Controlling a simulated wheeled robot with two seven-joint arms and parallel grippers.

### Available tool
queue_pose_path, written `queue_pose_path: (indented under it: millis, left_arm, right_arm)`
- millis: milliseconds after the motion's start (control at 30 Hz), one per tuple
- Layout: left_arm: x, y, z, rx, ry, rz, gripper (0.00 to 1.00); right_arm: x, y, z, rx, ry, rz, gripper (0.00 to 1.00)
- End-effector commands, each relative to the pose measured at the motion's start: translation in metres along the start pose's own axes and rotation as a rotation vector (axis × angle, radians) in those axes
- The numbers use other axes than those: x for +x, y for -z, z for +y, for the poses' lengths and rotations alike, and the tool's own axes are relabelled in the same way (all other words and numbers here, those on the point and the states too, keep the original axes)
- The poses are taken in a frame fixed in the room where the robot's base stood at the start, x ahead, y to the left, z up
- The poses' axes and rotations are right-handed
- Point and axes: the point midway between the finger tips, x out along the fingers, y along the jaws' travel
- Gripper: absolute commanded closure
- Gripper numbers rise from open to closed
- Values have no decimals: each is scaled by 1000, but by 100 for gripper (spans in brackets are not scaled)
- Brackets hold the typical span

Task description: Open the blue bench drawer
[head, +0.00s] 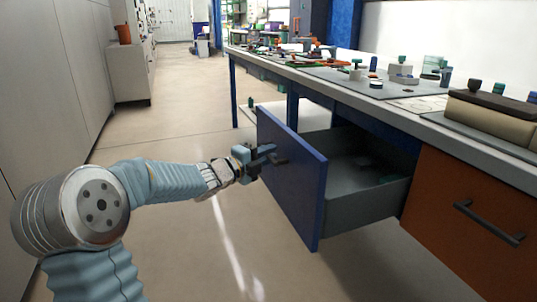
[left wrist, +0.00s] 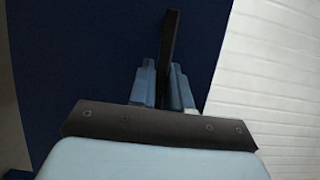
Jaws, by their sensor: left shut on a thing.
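The blue bench drawer (head: 291,180) stands pulled well out from under the bench in the head view. Its grey inside shows, with a few small dark items on its floor. My left gripper (head: 266,156) is at the drawer's front face, shut on the dark bar handle (head: 280,160). In the left wrist view the handle (left wrist: 171,45) runs up from between the two light-blue fingers (left wrist: 162,88), with the blue drawer front (left wrist: 100,50) behind it. My right gripper is in neither view.
An orange drawer (head: 470,225) with a dark handle is shut, to the right of the blue one. The bench top (head: 330,75) carries many small parts and a dark-topped box (head: 495,115). Grey cabinets (head: 50,80) line the left. The floor between is clear.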

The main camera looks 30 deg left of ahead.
Motion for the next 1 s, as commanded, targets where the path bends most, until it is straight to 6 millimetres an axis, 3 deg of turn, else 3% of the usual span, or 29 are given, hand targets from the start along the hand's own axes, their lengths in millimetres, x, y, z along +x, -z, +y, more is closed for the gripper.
queue_pose_path:
  millis: [33,133,533,1000]
  left_arm:
    - [0,0,1,0,-2,-1,78]
    - [0,0,1,0,-2,-1,63]
    - [-9,-1,0,1,-2,-3,62]
    - [-113,0,0,0,-1,-4,62]
  right_arm:
    - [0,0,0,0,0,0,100]
    - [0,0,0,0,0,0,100]
    - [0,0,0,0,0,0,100]
    - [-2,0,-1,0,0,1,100]
